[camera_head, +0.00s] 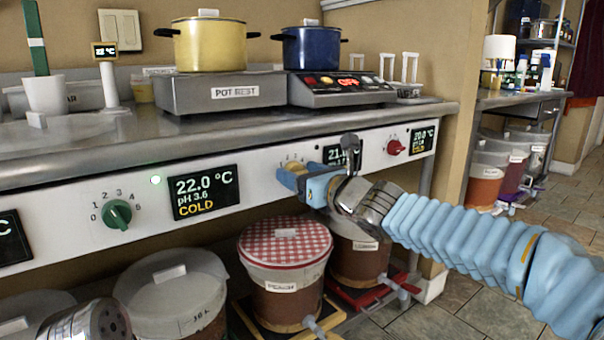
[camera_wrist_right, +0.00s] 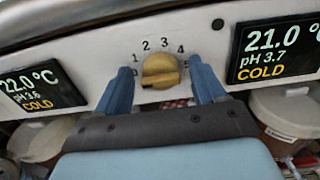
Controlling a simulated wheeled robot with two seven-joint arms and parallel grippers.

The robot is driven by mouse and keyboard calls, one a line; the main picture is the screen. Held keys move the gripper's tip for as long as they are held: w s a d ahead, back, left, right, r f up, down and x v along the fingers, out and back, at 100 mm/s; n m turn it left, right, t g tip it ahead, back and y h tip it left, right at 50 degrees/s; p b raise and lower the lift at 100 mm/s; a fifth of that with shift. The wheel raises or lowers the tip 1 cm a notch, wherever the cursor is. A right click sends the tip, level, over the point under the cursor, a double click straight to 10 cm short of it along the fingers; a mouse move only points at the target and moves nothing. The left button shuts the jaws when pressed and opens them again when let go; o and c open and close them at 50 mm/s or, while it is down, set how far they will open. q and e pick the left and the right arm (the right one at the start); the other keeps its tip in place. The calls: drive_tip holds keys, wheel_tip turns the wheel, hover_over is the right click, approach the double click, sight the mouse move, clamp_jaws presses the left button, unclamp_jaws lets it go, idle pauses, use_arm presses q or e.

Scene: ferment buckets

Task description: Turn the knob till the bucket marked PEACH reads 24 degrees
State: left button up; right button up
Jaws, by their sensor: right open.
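The bucket marked PEACH (camera_head: 284,287), with a red checked cover, stands under the counter below the yellow knob. The yellow knob (camera_wrist_right: 160,71) is on the white panel, with marks 0 to 5 around it; I cannot tell which mark it points at. The display (camera_wrist_right: 276,50) right of it reads 21.0 °C, pH 3.7, COLD. My right gripper (camera_head: 301,181) is at the yellow knob. In the right wrist view its open fingers (camera_wrist_right: 165,84) stand either side of the knob, with gaps visible. My left gripper's fingers are out of view.
A green knob (camera_head: 117,213) and a display (camera_head: 203,192) reading 22.0 °C are to the left. A red knob (camera_head: 396,146) and a 20.0 °C display (camera_head: 423,137) are to the right.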

drive_tip(key=c, duration=1)
drive_tip(key=shift+m, duration=0.4)
drive_tip(key=m, duration=0.6)
drive_tip(key=m+p, duration=0.1)
drive_tip(key=m, duration=1.3)
drive_tip(key=shift+w+d+f+p, duration=0.15)
drive_tip(key=shift+d+f+p, duration=0.05)
drive_tip(key=shift+d+p, duration=0.1)
drive_tip(key=shift+m, duration=0.4)
